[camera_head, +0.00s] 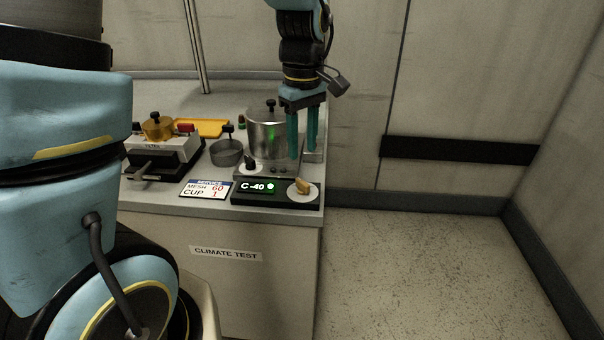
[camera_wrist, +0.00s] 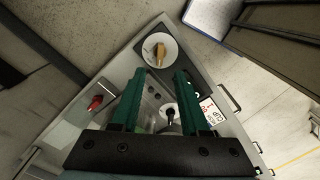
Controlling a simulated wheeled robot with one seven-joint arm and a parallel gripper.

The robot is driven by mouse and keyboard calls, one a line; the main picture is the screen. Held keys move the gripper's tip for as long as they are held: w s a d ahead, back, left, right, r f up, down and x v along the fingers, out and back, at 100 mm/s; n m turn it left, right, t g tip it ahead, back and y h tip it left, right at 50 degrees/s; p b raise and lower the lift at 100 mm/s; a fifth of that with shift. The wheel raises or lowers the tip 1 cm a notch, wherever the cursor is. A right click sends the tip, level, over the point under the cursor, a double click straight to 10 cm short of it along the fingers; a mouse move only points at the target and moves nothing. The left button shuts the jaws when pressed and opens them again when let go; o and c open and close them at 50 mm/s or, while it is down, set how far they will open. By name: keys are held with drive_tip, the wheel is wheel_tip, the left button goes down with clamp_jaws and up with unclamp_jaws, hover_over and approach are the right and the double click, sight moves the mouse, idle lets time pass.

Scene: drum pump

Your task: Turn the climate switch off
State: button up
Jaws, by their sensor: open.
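A brass-coloured rotary switch (camera_head: 303,187) on a round white dial sits at the right end of the black control panel (camera_head: 240,197). The panel's display reads C-40 beside a lit green lamp (camera_head: 270,186). I take this knob for the climate switch. In the wrist view the brass switch (camera_wrist: 160,50) lies just beyond my fingertips, its handle pointing along the picture's height. My gripper (camera_head: 302,155) points down with green fingers apart and empty, above and behind the switch, not touching it. It also shows in the wrist view (camera_wrist: 160,72).
A metal pot (camera_head: 267,132) stands just left of my fingers. A black knob (camera_head: 250,163) is in front of it. A red knob (camera_wrist: 95,102) shows in the wrist view. A sieve machine (camera_head: 160,150) and a sign (camera_head: 206,189) stand left. Floor to the right is clear.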

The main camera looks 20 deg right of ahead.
sight(303, 181)
wheel_tip(303, 181, down, 9)
drive_tip(key=shift+r+p, duration=0.15)
drive_tip(key=shift+p, duration=0.4)
drive_tip(key=shift+c, duration=0.2)
clamp_jaws()
